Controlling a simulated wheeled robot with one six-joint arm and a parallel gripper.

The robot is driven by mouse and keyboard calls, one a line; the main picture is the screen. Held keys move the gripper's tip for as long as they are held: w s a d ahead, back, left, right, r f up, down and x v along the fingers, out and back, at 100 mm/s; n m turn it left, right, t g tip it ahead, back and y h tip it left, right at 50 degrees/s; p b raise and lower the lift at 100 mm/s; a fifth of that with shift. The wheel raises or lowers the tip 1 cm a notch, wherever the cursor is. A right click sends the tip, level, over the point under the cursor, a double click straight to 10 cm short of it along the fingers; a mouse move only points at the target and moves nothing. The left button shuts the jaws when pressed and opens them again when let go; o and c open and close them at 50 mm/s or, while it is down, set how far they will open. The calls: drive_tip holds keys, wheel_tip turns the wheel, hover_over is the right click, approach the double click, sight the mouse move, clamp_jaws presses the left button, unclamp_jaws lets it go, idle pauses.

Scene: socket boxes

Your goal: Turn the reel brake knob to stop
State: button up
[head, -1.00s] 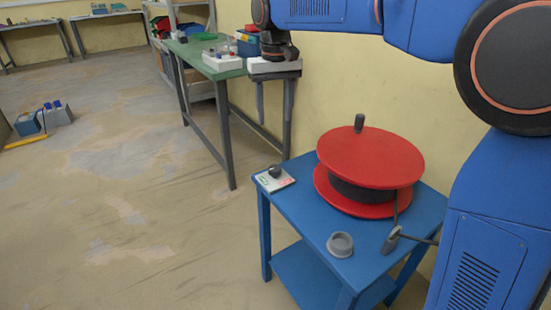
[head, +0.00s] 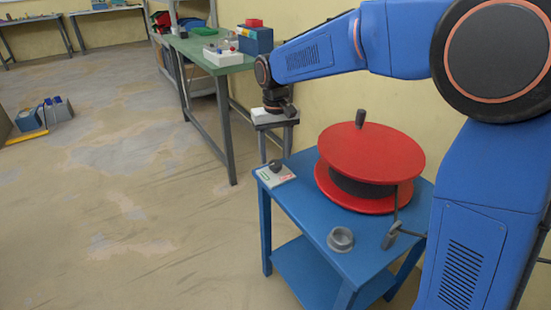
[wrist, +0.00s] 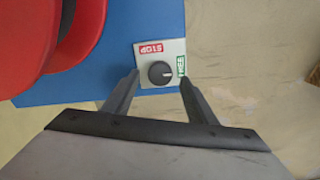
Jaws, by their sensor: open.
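The brake knob (head: 275,166) is a dark round knob on a small light plate (head: 264,178) at the blue table's far left corner. In the wrist view the knob (wrist: 160,74) shows a pale mark pointing right, towards the green label (wrist: 181,66); the red STOP label (wrist: 151,48) lies above it. My gripper (head: 275,156) points down over the plate, open and empty. In the wrist view its fingertips (wrist: 158,79) appear on either side of the knob, apart from it. Their exact height above the plate is unclear.
A red reel (head: 372,150) with an upright handle stands on the blue table (head: 310,215), close right of the knob. A grey ring (head: 340,239) and a cable guide (head: 391,236) are nearer. A green workbench (head: 215,60) stands behind. Floor at left is open.

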sight(275, 165)
drive_tip(key=shift+f, duration=1.15)
drive_tip(key=shift+c, duration=0.7)
drive_tip(key=c, duration=0.9)
